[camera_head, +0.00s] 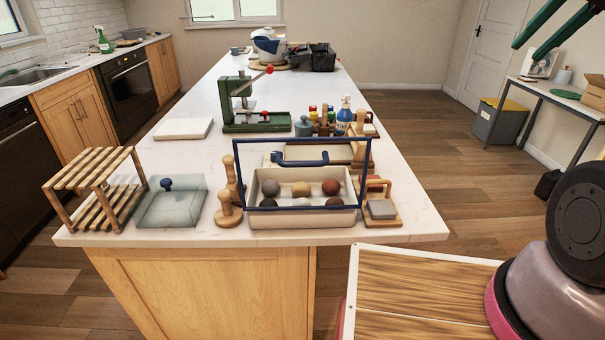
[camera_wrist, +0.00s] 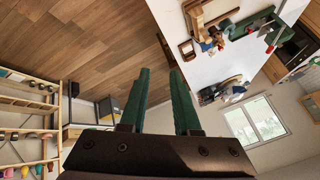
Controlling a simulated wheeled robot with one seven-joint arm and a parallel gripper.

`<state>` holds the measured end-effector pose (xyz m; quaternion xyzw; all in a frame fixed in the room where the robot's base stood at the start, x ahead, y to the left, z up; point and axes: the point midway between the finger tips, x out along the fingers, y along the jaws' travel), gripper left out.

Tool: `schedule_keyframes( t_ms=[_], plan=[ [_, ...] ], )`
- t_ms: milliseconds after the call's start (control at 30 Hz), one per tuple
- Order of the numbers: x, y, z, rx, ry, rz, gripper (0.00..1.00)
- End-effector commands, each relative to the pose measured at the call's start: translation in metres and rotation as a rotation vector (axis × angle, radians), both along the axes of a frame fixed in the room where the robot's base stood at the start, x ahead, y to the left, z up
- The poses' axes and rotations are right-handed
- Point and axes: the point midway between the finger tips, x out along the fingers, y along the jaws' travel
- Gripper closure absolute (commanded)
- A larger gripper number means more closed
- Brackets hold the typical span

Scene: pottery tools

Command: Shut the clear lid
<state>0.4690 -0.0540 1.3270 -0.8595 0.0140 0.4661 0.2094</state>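A clear lid (camera_head: 240,176) with a blue frame and a blue bar handle (camera_head: 300,160) stands raised and open at a cream box (camera_head: 302,219). Its lower edge appears to run along the box's near rim. Several grey, tan and reddish balls lie in the box and show through the lid. My gripper (camera_head: 555,30) is high at the upper right of the head view, far from the lid. In the wrist view my gripper (camera_wrist: 158,98) has its two green fingers apart with nothing between them. The box and lid are not seen there.
A glassy square slab with a blue knob (camera_head: 166,184) and a wooden rack (camera_head: 95,185) stand left of the box. Wooden stamps (camera_head: 229,213) stand close on its left, a wooden tool with a grey block (camera_head: 381,209) on its right. A green press (camera_head: 245,110) stands behind.

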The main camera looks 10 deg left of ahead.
Motion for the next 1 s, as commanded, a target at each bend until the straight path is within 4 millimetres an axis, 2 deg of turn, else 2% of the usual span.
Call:
schedule_keyframes(
  t_ms=[33, 67, 167, 367, 567, 700, 800, 900, 1000],
  plan=[
    [0.001, 0.008, -0.001, -0.018, 0.011, 0.041, 0.93],
    [0.002, 0.014, -0.003, -0.036, 0.019, 0.074, 1.00],
    [0.003, 0.045, -0.009, -0.120, 0.054, 0.244, 1.00],
    [-0.013, 0.131, -0.026, -0.364, 0.104, 0.716, 1.00],
    [-0.060, 0.217, -0.044, -0.615, 0.089, 1.198, 1.00],
    [-0.109, 0.267, -0.057, -0.782, 0.041, 1.514, 1.00],
    [-0.143, 0.293, -0.064, -0.879, -0.003, 1.695, 1.00],
    [-0.169, 0.309, -0.070, -0.945, -0.039, 1.819, 1.00],
    [-0.184, 0.317, -0.073, -0.982, -0.062, 1.886, 1.00]
  ],
)
